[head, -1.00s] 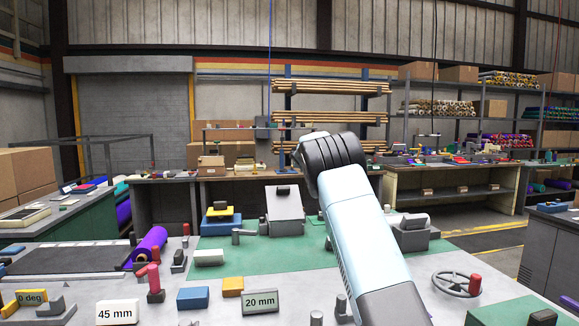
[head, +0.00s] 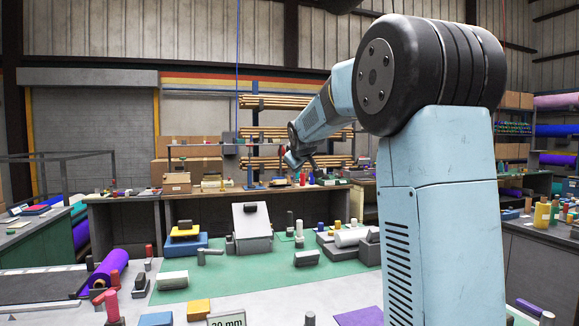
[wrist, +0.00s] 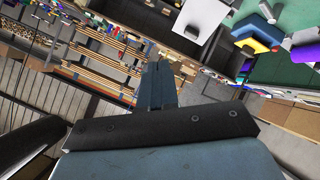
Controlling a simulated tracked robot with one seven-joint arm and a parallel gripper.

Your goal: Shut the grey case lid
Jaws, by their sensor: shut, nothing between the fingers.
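The grey case (head: 252,243) stands on the green mat at mid-bench. Its lid (head: 246,221) is raised, a pale sloping panel with a dark handle (head: 250,208) near its top. The lid also shows in the wrist view (wrist: 207,18), at the top edge, turned over. My gripper (head: 293,164) is small in the head view, up and to the right of the lid and apart from it. In the wrist view my gripper (wrist: 157,68) has its fingers together with nothing between them. The far side of the case is hidden.
A blue, yellow and black stack (head: 185,243) stands left of the case. The green mat before the case is mostly clear.

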